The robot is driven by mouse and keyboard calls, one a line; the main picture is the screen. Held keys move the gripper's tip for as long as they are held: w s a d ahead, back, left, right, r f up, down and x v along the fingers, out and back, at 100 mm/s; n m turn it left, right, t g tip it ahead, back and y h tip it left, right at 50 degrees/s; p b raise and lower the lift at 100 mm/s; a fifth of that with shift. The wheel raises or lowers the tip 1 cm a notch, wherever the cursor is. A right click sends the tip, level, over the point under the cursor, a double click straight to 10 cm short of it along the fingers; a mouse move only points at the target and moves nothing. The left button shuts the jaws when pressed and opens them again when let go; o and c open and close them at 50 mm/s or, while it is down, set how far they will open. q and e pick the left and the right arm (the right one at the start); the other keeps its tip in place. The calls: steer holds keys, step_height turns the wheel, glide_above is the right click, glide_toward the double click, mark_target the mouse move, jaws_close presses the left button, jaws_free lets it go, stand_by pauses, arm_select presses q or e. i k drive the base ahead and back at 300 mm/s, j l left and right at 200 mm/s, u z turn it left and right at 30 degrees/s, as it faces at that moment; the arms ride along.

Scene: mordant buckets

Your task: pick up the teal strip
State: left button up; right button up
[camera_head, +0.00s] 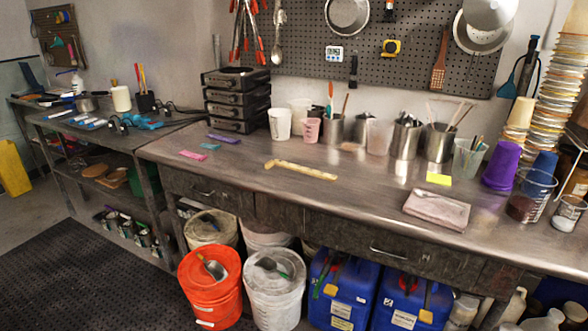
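The teal strip (210,146) is a small flat piece lying on the left part of the metal workbench (240,190). It lies between a pink strip (192,155), nearer the front edge, and a purple strip (224,138), farther back. The three strips lie apart from each other. Nothing covers the teal strip. Neither of my grippers is in view.
A black drawer stack (238,100) stands behind the strips. A yellowish wooden stick (300,169) lies to their right. Cups and metal pots line the back. A folded cloth (436,209) lies at right. The bench around the strips is mostly clear.

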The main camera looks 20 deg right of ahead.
mark_target(208, 146)
steer(key=i+j+z, duration=0.1)
steer(key=i+j, duration=0.35)
steer(key=j, duration=0.25)
steer(key=i+j+z, duration=0.15)
steer(key=j, duration=0.25)
steer(key=i+j, duration=0.3)
steer(key=i+j+z, duration=0.15)
steer(key=j, duration=0.35)
